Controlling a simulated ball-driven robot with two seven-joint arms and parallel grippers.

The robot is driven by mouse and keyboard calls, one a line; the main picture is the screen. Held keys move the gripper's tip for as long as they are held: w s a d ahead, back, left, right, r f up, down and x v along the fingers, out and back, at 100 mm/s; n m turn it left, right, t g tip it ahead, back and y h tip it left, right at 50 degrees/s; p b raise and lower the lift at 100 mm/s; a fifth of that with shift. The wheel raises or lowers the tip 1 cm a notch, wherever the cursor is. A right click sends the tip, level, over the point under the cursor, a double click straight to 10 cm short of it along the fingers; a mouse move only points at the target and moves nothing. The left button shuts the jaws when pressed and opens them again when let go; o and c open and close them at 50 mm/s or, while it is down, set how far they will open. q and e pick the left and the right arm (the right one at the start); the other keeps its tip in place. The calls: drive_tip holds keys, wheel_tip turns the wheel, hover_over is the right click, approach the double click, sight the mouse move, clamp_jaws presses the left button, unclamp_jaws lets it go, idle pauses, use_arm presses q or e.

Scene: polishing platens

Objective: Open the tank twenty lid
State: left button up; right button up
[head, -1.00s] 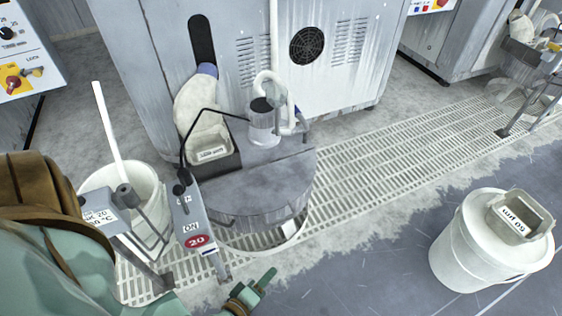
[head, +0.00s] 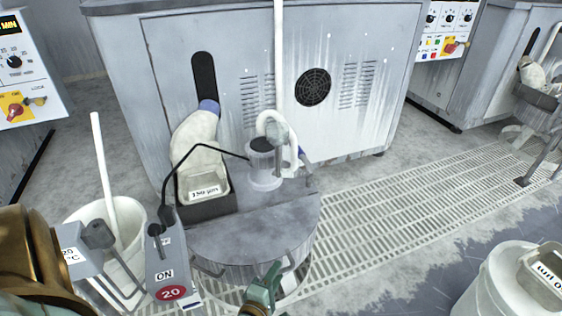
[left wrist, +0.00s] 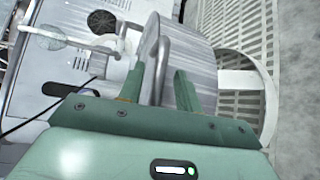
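The tank twenty lid (head: 255,218) is a dark grey flat cover with a ribbed front skirt, lying level and shut on its round tank. My left gripper (head: 266,284) is at the lid's front edge. In the left wrist view its two green fingers (left wrist: 160,88) are apart, one on each side of the lid's grey bar handle (left wrist: 163,62). The handle passes between them; I cannot tell whether either finger touches it. My right gripper is not in view.
A grey tray with a labelled pale container (head: 203,188) and a pump-like canister (head: 264,165) sit at the lid's back. A white bucket (head: 108,225) stands left, another bucket (head: 490,290) at right. The machine cabinet (head: 330,40) closes off the back. Floor grating (head: 400,215) is clear.

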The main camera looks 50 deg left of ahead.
use_arm(q)
drive_tip(key=shift+w+a, duration=0.25)
drive_tip(key=shift+w, duration=0.35)
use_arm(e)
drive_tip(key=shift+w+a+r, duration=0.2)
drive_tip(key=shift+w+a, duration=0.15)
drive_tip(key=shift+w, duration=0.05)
use_arm(q)
clamp_jaws()
drive_tip(key=shift+r, duration=0.15)
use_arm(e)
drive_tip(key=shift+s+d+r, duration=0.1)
